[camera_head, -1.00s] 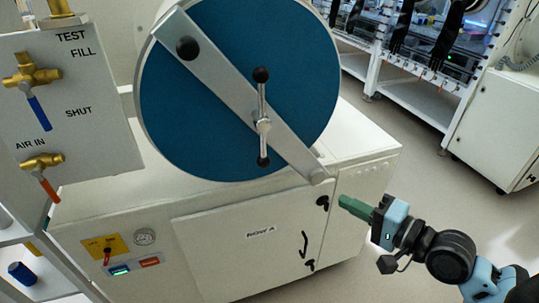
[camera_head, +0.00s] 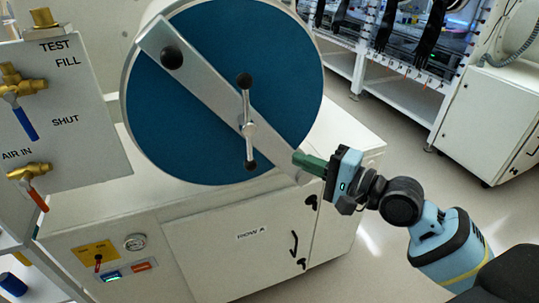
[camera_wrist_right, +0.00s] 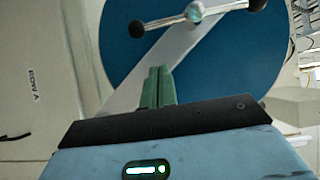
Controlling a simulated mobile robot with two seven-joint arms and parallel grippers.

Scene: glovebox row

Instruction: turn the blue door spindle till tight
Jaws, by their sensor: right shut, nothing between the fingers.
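The blue round door (camera_head: 215,130) has a grey bar (camera_head: 205,80) running diagonally across its face. On the bar sits the spindle, a silver handle (camera_head: 249,129) with a black ball at each end, standing nearly upright. My right gripper (camera_head: 298,157), with green fingers, is shut and empty near the lower right end of the bar, to the right of the handle's lower ball. In the right wrist view the shut fingers (camera_wrist_right: 157,72) point toward the bar and handle (camera_wrist_right: 194,14). I cannot tell if they touch the bar. My left gripper is not in view.
A valve panel (camera_head: 70,120) with brass valves and blue and red levers stands at the left. Below the door is a white cabinet (camera_head: 215,235) with a gauge and switch. Open floor lies to the right, before another glovebox row (camera_head: 400,60).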

